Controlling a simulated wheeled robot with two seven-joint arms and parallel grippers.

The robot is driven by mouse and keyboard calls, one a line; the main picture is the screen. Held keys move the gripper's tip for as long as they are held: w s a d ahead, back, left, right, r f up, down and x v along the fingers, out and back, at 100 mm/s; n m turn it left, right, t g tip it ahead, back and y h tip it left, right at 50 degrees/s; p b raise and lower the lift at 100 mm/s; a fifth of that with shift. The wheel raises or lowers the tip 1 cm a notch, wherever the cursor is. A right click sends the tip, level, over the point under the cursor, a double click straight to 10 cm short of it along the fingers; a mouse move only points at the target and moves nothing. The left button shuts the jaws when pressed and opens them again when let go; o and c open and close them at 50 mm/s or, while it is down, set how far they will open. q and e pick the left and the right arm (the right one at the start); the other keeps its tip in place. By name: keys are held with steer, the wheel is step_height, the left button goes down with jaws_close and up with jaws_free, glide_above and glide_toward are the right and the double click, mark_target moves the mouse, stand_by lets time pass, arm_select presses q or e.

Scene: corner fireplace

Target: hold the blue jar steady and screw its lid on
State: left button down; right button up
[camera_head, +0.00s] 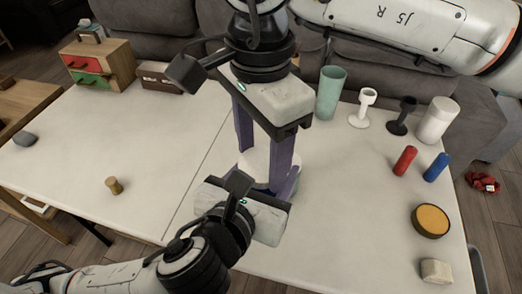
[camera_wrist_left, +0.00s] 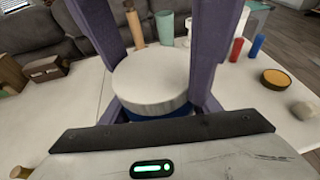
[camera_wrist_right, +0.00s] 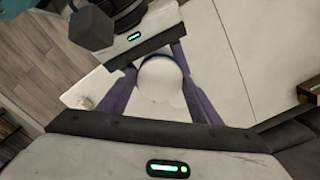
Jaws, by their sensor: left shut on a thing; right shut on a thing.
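The white lid (camera_head: 255,163) sits level on top of the blue jar (camera_wrist_left: 158,116); it also fills the middle of the right wrist view (camera_wrist_right: 160,85). Only a narrow blue band of the jar shows below the lid in the left wrist view. My right gripper (camera_head: 262,168) comes down from above, its purple fingers shut on the lid, one on each side. My left gripper (camera_head: 268,188) reaches in low from the front and is shut on the jar. Its fingertips are largely hidden by its own body and the lid. How far the lid is threaded cannot be seen.
Right of the grippers stand a green cup (camera_head: 330,92), a white goblet (camera_head: 364,108), a black goblet (camera_head: 402,117), a white canister (camera_head: 436,120), red (camera_head: 404,161) and blue (camera_head: 436,167) cylinders and a yellow-topped round tin (camera_head: 430,220). A wooden peg (camera_head: 114,185) stands left; the table around it is clear.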

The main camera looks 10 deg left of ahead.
steer(key=o, duration=1)
steer(key=shift+r, duration=2.3)
steer(key=shift+c, duration=0.4)
step_height(320, 180, up, 3)
steer(key=n, duration=0.3)
steer(key=shift+d+n, duration=0.1)
steer(key=shift+n, duration=0.3)
